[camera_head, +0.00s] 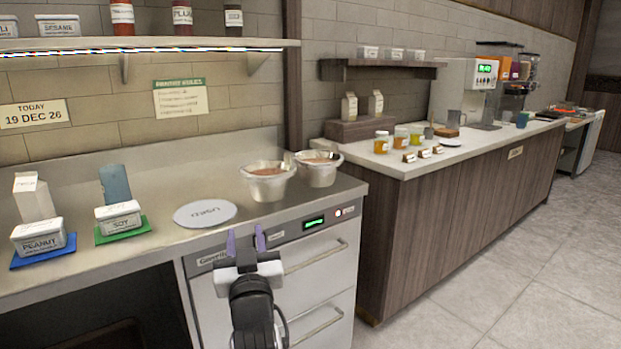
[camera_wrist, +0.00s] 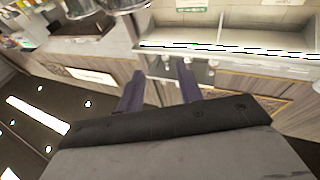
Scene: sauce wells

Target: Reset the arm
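My gripper (camera_head: 246,243) is in front of the counter's drawer unit in the head view, its two purple fingers pointing up and spread apart. Nothing shows between them. In the wrist view the fingers of my gripper (camera_wrist: 160,92) also stand apart with an empty gap. Two metal wells of reddish-brown sauce (camera_head: 268,180) and (camera_head: 319,168) sit at the counter's right end, beyond the gripper and apart from it. A round white lid (camera_head: 205,214) lies flat on the counter left of the wells.
A peanut tub (camera_head: 39,238) stands on a blue mat and a soy tub (camera_head: 118,217) on a green mat, at the left. The steel counter (camera_head: 160,262) edge is close to my gripper. A wooden counter (camera_head: 470,200) with jars and a drink machine stands right; floor there is clear.

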